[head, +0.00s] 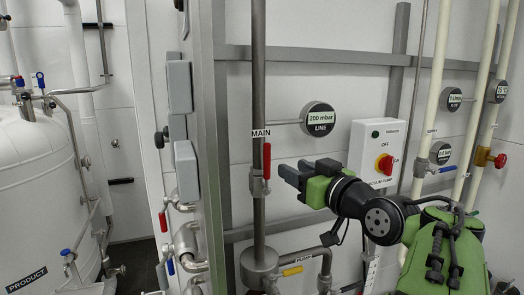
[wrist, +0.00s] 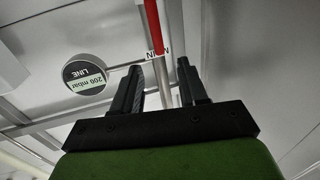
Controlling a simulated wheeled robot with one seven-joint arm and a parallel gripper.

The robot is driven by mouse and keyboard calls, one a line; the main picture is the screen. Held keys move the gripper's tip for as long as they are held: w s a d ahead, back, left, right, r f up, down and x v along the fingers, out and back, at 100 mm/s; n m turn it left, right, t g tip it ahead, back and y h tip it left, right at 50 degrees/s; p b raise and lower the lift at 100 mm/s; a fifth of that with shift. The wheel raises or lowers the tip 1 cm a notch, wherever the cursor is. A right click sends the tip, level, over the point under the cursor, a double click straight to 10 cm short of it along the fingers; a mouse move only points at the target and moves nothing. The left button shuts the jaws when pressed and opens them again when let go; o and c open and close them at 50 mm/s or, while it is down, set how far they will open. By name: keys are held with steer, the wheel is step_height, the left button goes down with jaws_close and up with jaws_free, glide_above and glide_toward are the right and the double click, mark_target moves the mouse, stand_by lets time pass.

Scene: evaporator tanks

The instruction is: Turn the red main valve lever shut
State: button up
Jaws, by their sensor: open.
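The red main valve lever (head: 267,160) points straight up along the vertical grey pipe (head: 259,100), by the MAIN label (head: 261,133). Its valve body sits at the lever's lower end. My gripper (head: 289,173) is just right of the lever in the head view, at about the height of its lower part. In the wrist view the picture is turned over. There the red lever (wrist: 154,25) shows at the top, beyond the fingertips of my open gripper (wrist: 158,72). Nothing is between the fingers. Whether a finger touches the lever cannot be told.
A 200 mbar LINE gauge (head: 319,120) is above my gripper. A white switch box (head: 377,150) with a red knob is behind my arm. A yellow lever (head: 292,271) sits lower on the pump branch. A grey upright post (head: 215,150) stands left of the pipe.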

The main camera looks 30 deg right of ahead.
mark_target(269, 156)
steer(key=w+p, duration=0.1)
steer(key=w, duration=0.3)
steer(key=w+p, duration=0.1)
steer(key=w, duration=0.3)
steer(key=w+d+p, duration=0.1)
steer(key=w, duration=0.3)
steer(key=shift+w+d+f, duration=0.1)
steer(key=shift+w, duration=0.3)
steer(key=shift+s, duration=0.15)
steer(key=shift+c, duration=1.3)
jaws_close()
